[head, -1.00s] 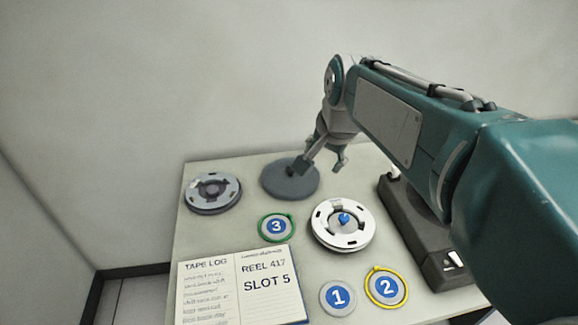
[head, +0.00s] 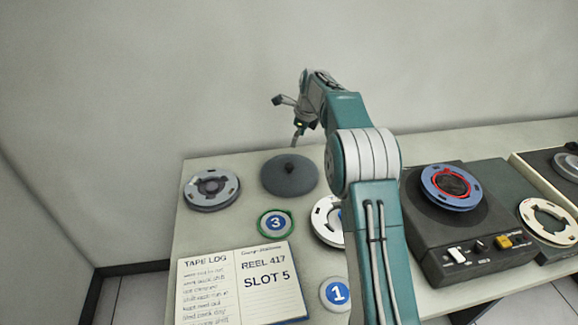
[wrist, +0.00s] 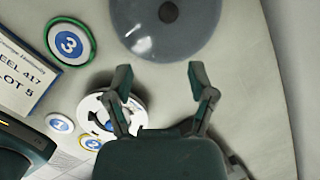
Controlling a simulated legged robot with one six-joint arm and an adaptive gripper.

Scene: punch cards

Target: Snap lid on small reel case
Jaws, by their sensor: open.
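A round dark grey lid with a small knob (head: 289,181) lies flat on the table near its back edge. My gripper (head: 287,120) is open and empty, raised above and behind the lid. In the wrist view the spread fingers of my gripper (wrist: 160,78) have nothing between them. A white reel with a blue centre (head: 326,221) lies in front of the lid, partly hidden by my arm. I cannot tell which object is the small reel case.
A grey reel (head: 211,189) lies at the left. Disc 3 (head: 276,223), disc 1 (head: 337,294) and an open log book (head: 243,285) are in front. A tape machine (head: 468,250) with a blue reel stands at the right. Yellow-rimmed disc 2 shows in the wrist view (wrist: 91,143).

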